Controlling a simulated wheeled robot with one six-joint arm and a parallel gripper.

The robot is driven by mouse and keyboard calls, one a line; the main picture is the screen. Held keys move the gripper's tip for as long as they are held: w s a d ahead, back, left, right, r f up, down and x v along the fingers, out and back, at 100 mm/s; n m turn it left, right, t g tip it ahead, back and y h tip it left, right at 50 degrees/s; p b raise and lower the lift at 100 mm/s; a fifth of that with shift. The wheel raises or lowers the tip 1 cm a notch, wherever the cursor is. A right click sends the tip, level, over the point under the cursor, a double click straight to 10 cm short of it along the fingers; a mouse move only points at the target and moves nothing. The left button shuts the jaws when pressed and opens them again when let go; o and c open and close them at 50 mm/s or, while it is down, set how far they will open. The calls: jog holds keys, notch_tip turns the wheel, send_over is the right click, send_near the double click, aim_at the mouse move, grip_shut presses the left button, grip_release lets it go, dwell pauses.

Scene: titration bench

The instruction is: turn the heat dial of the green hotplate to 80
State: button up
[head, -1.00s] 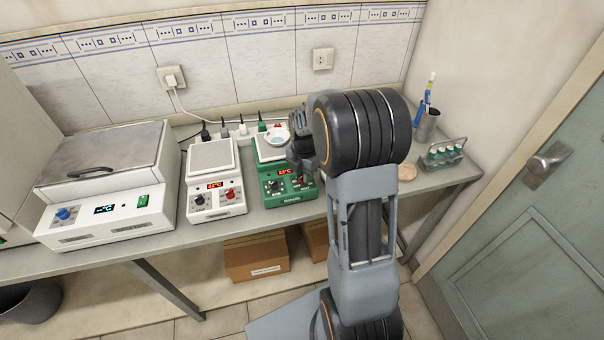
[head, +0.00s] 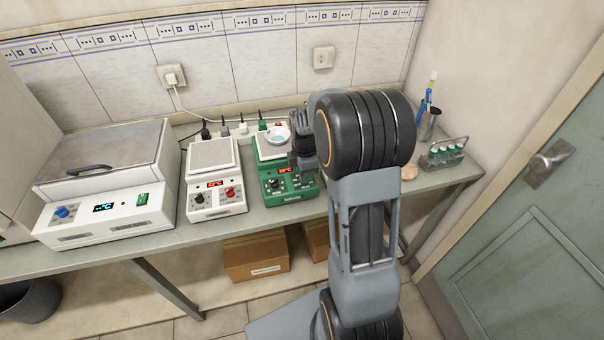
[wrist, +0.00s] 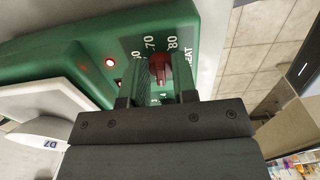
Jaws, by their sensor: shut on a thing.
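The green hotplate (head: 272,191) stands on the bench in the head view. Its lit red display (head: 284,170) is too small to read surely. My gripper (head: 303,165) is at the right part of its front panel and hides the heat dial there. In the wrist view the red heat dial (wrist: 160,66) sits between the two fingers of my gripper (wrist: 163,75), which is shut on it. The marks 70 and 80 and the word HEAT show around the dial. The dial's raised grip slants toward the 80 side; its exact pointing is unclear.
A white hotplate (head: 215,203) with its own red knob stands close on the left. A vial rack (head: 442,156) and pen cup (head: 428,124) stand at the right. A white water bath (head: 105,222) is far left.

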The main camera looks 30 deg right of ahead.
jog(key=m, duration=0.5)
jog(key=shift+r+m, duration=0.1)
jog(key=shift+m, duration=0.2)
jog(key=m, duration=0.5)
jog(key=shift+s+b, duration=0.1)
jog(key=shift+b, duration=0.25)
jog(key=m, duration=0.5)
jog(key=shift+a+m, duration=0.2)
jog(key=shift+m, duration=0.2)
jog(key=m, duration=0.5)
jog(key=shift+a, duration=0.15)
jog(key=m, duration=0.5)
jog(key=shift+a+m+b, duration=0.1)
jog(key=shift+m+b, duration=0.2)
jog(key=shift+m, duration=0.1)
jog(key=m, duration=0.5)
jog(key=shift+w+a, duration=0.1)
jog(key=shift+w, duration=0.1)
jog(key=m, duration=0.5)
jog(key=shift+w+m, duration=0.15)
jog(key=shift+m, duration=0.25)
jog(key=shift+w+m, duration=0.15)
jog(key=shift+m, duration=2.15)
jog(key=shift+m, duration=0.3)
